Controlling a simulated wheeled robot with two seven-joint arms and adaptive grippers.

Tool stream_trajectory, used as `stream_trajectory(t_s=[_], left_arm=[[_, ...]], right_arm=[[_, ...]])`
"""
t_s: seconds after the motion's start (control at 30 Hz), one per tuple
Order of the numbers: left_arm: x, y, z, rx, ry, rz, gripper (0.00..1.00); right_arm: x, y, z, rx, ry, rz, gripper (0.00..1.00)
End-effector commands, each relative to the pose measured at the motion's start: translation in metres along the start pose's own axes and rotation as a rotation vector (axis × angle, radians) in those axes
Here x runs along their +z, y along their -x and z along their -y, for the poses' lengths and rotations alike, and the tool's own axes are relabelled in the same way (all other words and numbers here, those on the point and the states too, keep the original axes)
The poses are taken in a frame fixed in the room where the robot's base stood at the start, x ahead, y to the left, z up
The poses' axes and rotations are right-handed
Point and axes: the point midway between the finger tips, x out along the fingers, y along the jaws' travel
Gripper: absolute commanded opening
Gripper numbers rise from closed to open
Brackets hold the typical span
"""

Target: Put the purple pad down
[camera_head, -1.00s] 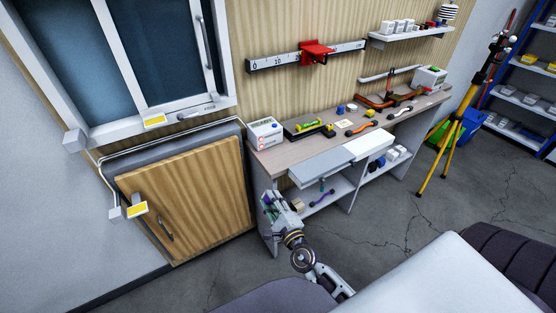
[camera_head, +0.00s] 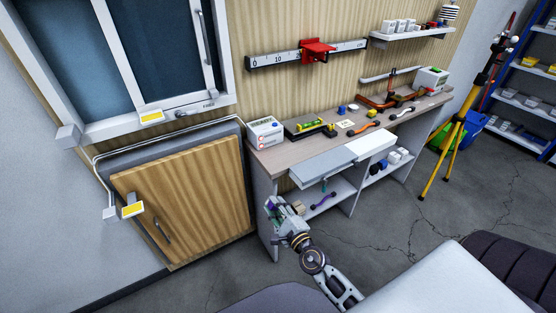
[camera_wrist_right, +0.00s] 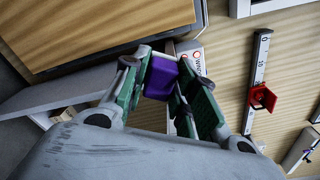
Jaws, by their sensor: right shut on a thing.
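The purple pad (camera_wrist_right: 161,77) is a small block between the green-lined fingers of my right gripper (camera_wrist_right: 163,82), seen in the right wrist view. The fingers are shut on it, and its lower part is partly hidden by them. In the head view my right gripper (camera_head: 272,206) is at the front left of the workbench (camera_head: 272,162), lower than its top. The pad is too small to make out clearly there. My left gripper is not in view.
On the bench stand a white box (camera_head: 265,131), a green level (camera_head: 308,125) and several small tools. A grey drawer front (camera_head: 322,167) juts out above a lower shelf with a purple tool (camera_head: 323,200). A wooden cabinet door (camera_head: 190,200) is at left, a yellow tripod (camera_head: 442,160) at right.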

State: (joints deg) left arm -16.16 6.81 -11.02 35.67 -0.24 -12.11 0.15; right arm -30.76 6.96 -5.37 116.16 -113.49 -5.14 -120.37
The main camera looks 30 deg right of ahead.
Motion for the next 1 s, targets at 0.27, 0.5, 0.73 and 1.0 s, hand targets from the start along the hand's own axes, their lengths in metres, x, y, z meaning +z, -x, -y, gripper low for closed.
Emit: stream_trajectory(t_s=[0.27,0.5,0.73,1.0], left_arm=[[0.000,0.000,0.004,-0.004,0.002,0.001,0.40],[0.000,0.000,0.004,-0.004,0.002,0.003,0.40],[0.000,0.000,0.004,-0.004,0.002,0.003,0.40],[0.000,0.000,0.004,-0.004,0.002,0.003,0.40]], right_arm=[[-0.013,0.002,0.006,0.081,0.004,0.024,0.09],[-0.019,0.003,0.009,0.131,0.010,0.041,0.09],[-0.025,0.003,0.013,0.178,0.017,0.056,0.09],[-0.031,0.003,0.017,0.230,0.027,0.074,0.09]])
